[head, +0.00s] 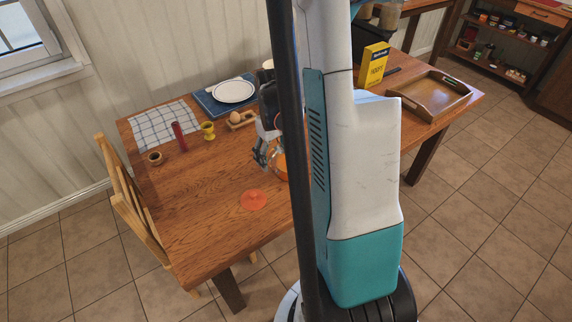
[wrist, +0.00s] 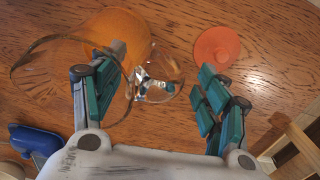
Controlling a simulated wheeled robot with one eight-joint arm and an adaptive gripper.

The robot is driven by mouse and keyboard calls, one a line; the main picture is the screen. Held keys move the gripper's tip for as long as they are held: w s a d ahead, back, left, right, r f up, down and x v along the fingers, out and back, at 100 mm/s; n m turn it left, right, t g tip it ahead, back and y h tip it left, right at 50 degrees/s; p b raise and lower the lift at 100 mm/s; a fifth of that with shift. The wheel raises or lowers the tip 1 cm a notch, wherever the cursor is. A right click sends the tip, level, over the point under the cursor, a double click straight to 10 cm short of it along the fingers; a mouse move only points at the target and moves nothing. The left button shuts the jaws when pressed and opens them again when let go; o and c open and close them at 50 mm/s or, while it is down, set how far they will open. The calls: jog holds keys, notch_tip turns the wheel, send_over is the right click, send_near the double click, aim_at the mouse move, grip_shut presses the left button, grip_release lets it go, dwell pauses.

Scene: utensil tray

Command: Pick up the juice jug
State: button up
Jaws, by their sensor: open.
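The juice jug (wrist: 112,28) is clear with orange juice in it. In the wrist view its thin rim loops around the left finger, and a clear, glassy part lies between the fingers. I cannot tell if that part is its handle. My gripper (wrist: 164,64) is open, with its fingers apart on either side of that clear part. Contact is not clear. In the head view the orange of the jug (head: 280,164) shows beside my gripper (head: 266,153), partly hidden by my arm.
A flat orange disc (wrist: 217,50) lies right of the jug; the head view shows it too (head: 253,200). Behind are an egg on a wooden holder (head: 240,121), a yellow cup (head: 207,130), a red cylinder (head: 179,137) and a plate (head: 233,91). The front left tabletop is clear.

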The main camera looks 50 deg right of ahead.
jog(key=shift+f, duration=0.65)
jog(key=shift+r, duration=0.1)
jog(key=shift+c, duration=0.5)
grip_shut()
jog(key=shift+r, duration=0.15)
